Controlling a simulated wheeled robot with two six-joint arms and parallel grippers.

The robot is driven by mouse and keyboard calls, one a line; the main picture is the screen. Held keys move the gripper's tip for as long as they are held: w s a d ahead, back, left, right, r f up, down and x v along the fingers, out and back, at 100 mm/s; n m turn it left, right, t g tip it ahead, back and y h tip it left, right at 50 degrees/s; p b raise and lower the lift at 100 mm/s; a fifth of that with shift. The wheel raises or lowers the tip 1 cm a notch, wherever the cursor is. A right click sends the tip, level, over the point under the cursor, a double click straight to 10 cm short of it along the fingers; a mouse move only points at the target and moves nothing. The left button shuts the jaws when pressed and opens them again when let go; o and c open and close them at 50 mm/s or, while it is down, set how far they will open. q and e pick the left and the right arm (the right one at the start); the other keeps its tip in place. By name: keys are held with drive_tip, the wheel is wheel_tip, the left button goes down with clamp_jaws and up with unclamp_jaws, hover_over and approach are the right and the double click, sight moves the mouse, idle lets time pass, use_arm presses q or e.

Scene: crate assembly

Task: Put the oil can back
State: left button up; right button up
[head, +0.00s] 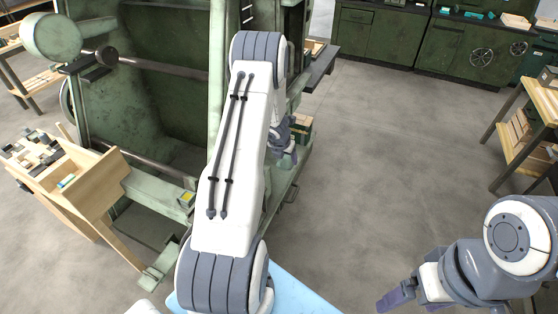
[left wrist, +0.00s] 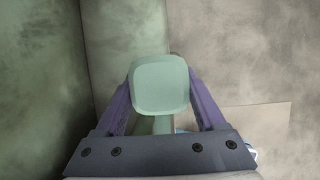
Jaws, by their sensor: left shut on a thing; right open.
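My left gripper (left wrist: 162,98) is shut on a pale green, rounded, block-like thing (left wrist: 160,85), which I take to be the oil can, seen end-on between the purple fingers. Its spout and lower part cannot be made out. In the head view my left arm reaches forward beside the green machine, and the left gripper (head: 285,157) is partly hidden behind the arm; the can cannot be made out there. My right gripper (head: 412,302) is open and empty at the lower right, over the floor.
The big green machine (head: 145,95) fills the left and centre. A small wooden box (head: 302,130) sits at its side by the left gripper. A wooden stand (head: 95,185) with small parts is at left. Green cabinets (head: 430,45) and a wooden shelf (head: 520,155) border clear floor.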

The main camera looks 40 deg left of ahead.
use_arm(q)
drive_tip(key=a+f+p, duration=0.1)
drive_tip(key=w+a+f+p, duration=0.1)
drive_tip(key=a, duration=0.1)
drive_tip(key=w+a+f+p, duration=0.1)
drive_tip(key=a, duration=0.1)
drive_tip(key=shift+w+p, duration=0.2)
drive_tip(key=shift+p, duration=0.2)
drive_tip(key=shift+w+a+f, duration=0.25)
drive_tip(key=shift+a+f, duration=0.15)
wheel_tip(320, 180, down, 4)
drive_tip(key=shift+a+f+p, duration=0.1)
drive_tip(key=shift+p, duration=0.35)
drive_tip(key=shift+f, duration=0.15)
drive_tip(key=o, duration=1.3)
drive_tip(key=shift+o, duration=0.2)
drive_tip(key=shift+r, duration=0.4)
drive_tip(key=b+v, duration=0.1)
drive_tip(key=v, duration=0.6)
